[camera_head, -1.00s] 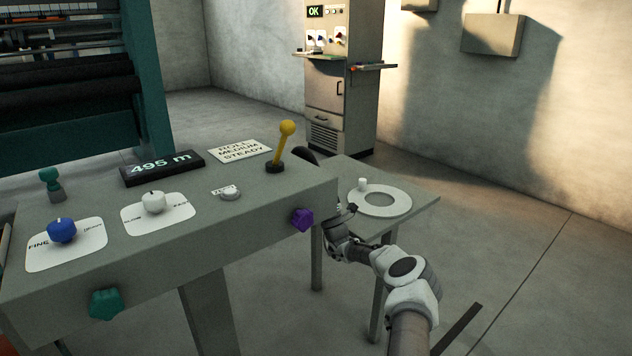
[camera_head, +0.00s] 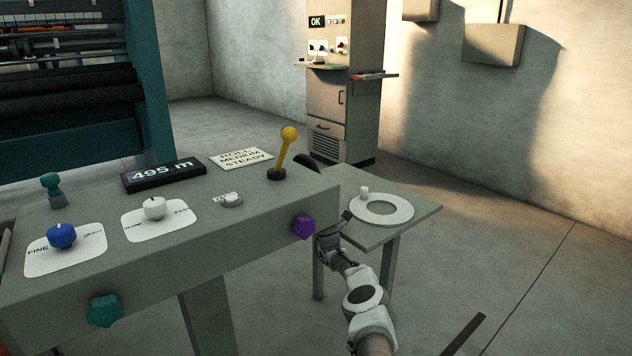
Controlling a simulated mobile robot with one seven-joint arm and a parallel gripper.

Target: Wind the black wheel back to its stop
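A black curved rim (camera_head: 308,159), which looks like the black wheel, shows just past the right end of the grey console (camera_head: 250,235). Most of it is hidden behind the console, so I cannot see its handle or its stop. My gripper (camera_head: 343,220) is in front of the console's right end, below and to the right of the rim and close to the purple knob (camera_head: 303,227). It is apart from the black rim. The fingers are small and dark, and I cannot tell whether they are open or shut.
A side table carries a white ring (camera_head: 402,213) with a white peg (camera_head: 364,192), just beyond my gripper. A yellow lever (camera_head: 286,150) stands on the console near its right end. Open floor lies to the right.

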